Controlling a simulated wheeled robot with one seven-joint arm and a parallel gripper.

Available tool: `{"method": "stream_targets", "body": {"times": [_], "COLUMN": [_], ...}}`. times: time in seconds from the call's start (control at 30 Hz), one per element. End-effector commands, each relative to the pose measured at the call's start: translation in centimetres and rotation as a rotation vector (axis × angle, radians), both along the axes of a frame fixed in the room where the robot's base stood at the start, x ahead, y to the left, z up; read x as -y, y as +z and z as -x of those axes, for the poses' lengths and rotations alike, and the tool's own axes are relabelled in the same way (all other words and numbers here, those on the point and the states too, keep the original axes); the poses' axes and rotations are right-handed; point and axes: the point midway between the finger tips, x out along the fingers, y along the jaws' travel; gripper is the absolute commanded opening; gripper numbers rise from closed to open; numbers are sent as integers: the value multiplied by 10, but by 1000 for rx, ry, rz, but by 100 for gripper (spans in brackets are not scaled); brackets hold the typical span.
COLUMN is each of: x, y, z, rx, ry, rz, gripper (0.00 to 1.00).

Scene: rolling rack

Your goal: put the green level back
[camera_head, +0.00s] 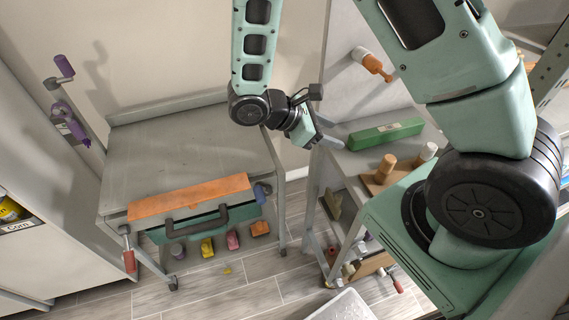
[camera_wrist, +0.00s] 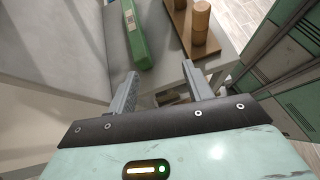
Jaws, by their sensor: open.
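The green level (camera_head: 386,134) is a long green bar lying on the top shelf of the grey rack (camera_head: 349,162), near the back panel. In the wrist view, the green level (camera_wrist: 143,35) lies beyond my fingertips, and its far end is cut off by the picture's top edge. My gripper (camera_head: 322,128) is just left of the level's near end in the head view. In the wrist view, my gripper (camera_wrist: 159,76) is open, with nothing between its fingers and a gap to the level.
A wooden block with pegs (camera_head: 381,175) stands beside the level. An orange-handled tool (camera_head: 372,63) hangs on the panel above. A white tray (camera_head: 343,308) is at the bottom.

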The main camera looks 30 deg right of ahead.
Motion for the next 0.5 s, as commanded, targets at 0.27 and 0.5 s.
{"method": "stream_targets", "body": {"times": [0.27,0.5], "x": [-113,-184], "y": [62,106], "z": [58,105], "rx": [261,445], "ry": [-229,-384], "rz": [-415,-728], "gripper": [51,51]}}
